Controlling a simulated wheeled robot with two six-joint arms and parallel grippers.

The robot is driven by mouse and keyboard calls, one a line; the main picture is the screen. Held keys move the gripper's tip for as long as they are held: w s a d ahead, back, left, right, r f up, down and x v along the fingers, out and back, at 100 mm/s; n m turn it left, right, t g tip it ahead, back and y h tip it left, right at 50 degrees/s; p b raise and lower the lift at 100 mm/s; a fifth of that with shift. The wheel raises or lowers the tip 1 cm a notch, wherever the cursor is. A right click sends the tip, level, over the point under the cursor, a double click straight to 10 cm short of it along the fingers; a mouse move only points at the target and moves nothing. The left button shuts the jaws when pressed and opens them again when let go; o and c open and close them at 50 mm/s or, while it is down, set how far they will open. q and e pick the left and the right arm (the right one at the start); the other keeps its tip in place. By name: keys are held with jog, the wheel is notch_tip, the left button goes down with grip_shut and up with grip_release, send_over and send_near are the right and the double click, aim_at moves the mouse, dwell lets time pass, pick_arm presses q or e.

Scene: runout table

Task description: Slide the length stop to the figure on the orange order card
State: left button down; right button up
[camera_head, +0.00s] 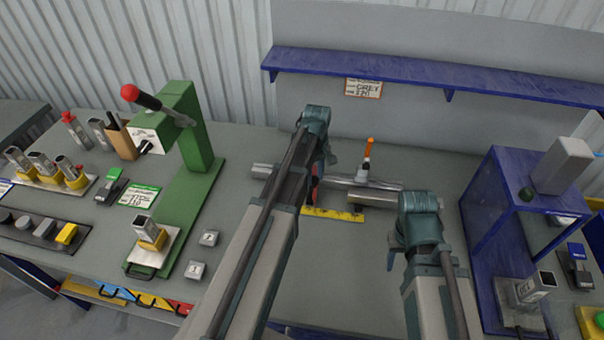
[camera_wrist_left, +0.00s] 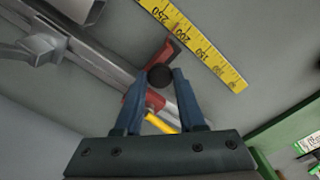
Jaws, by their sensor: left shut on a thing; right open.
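The length stop is red with a black knob (camera_wrist_left: 160,77) and sits on a grey metal rail (camera_wrist_left: 100,68). My left gripper (camera_wrist_left: 159,82) is shut on the knob, with a blue finger on each side. The stop's red pointer (camera_wrist_left: 170,46) reaches the edge of the yellow scale (camera_wrist_left: 212,58), close to the 200 mark. In the head view my left arm hides most of the stop beside the scale (camera_head: 340,215). The orange-edged order card (camera_head: 363,88) hangs under the shelf and reads GREY; its figure is too small to read surely. My right gripper (camera_head: 418,225) is open, its fingertips mostly hidden.
An orange-tipped upright lever (camera_head: 367,155) stands at the rail. A green press (camera_head: 185,150) with a red-knobbed handle and a green-edged card (camera_head: 139,195) are at left. A blue stand (camera_head: 505,200) is at right. A blue shelf (camera_head: 430,78) runs along the back.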

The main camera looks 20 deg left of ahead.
pick_arm(q)
jog(key=c, duration=0.5)
grip_release()
jog(key=shift+r, duration=0.15)
notch_tip(320, 180, up, 14)
jog(key=p, duration=1.3)
jog(key=shift+f+p, duration=0.25)
jog(key=shift+p, duration=0.15)
jog(key=shift+f, duration=0.1)
jog(key=s+d+f+m+b, duration=0.6)
jog(key=s+d+m, duration=0.1)
jog(key=s+d, duration=0.2)
jog(key=s+d+f+m+y+b, duration=0.1)
jog(key=s+d+f+m+b, duration=0.5)
jog(key=s+d+m+b, duration=0.1)
jog(key=s+d+m, duration=0.1)
jog(key=s+d, duration=0.1)
jog(key=s, duration=0.1)
jog(key=shift+d+f, duration=0.3)
jog(key=shift+d, duration=0.05)
